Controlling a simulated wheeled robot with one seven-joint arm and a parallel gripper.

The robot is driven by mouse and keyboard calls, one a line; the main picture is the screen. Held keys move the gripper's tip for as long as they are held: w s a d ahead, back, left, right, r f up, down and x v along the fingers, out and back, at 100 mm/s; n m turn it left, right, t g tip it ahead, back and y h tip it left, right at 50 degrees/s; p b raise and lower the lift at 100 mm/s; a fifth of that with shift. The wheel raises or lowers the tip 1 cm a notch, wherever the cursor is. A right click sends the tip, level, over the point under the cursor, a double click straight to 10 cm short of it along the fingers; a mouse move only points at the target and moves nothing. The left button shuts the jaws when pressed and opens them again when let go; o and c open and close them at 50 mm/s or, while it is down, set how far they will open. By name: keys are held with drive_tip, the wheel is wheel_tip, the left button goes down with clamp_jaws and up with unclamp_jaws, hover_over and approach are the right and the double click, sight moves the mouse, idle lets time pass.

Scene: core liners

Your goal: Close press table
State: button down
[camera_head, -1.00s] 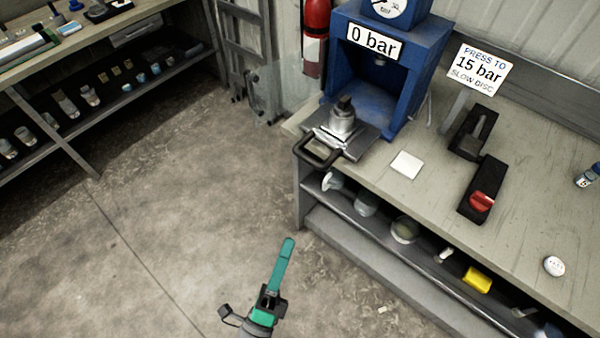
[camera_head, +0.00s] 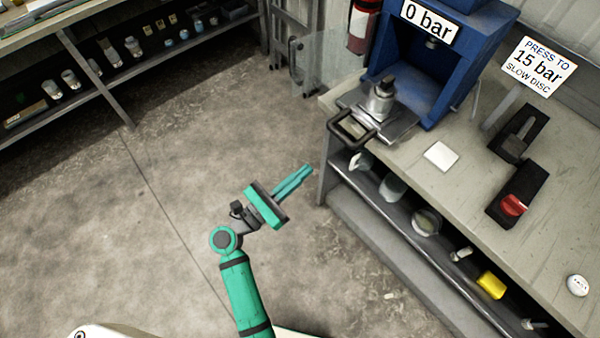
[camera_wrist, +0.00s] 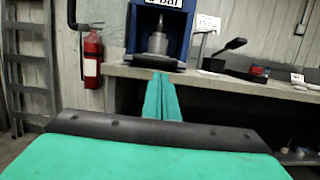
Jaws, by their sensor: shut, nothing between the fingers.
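The press table is a metal plate (camera_head: 400,125) with a black loop handle (camera_head: 350,130) at its front. It sticks out of the blue press (camera_head: 440,60) over the bench's left end. A silver cylinder with a dark top (camera_head: 381,100) stands upright on it; it also shows in the wrist view (camera_wrist: 157,40). The press sign reads 0 bar (camera_head: 430,22). My gripper (camera_head: 306,171) is shut and empty, its green fingers together. It is in front of the bench, left of and below the handle in the head view, apart from it. In the wrist view the fingertips overlap the dark table edge.
On the bench (camera_head: 465,185) are a white square (camera_head: 440,156), a black lever unit with a red knob (camera_head: 514,205) and a "15 bar" sign (camera_head: 537,67). The shelf below holds jars and a yellow item (camera_head: 491,285). A fire extinguisher (camera_head: 362,28) hangs behind. The floor at left is clear.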

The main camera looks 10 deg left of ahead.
approach(364, 125)
drive_tip(key=s+a+r, duration=0.2)
drive_tip(key=shift+s+r, duration=0.1)
drive_tip(key=shift+s, duration=0.25)
drive_tip(key=f+x, duration=0.1)
drive_tip(key=x, duration=0.8)
drive_tip(key=f+x, duration=0.1)
drive_tip(key=x, duration=0.4)
drive_tip(key=shift+w+d+f, duration=0.3)
drive_tip(key=shift+f, duration=0.1)
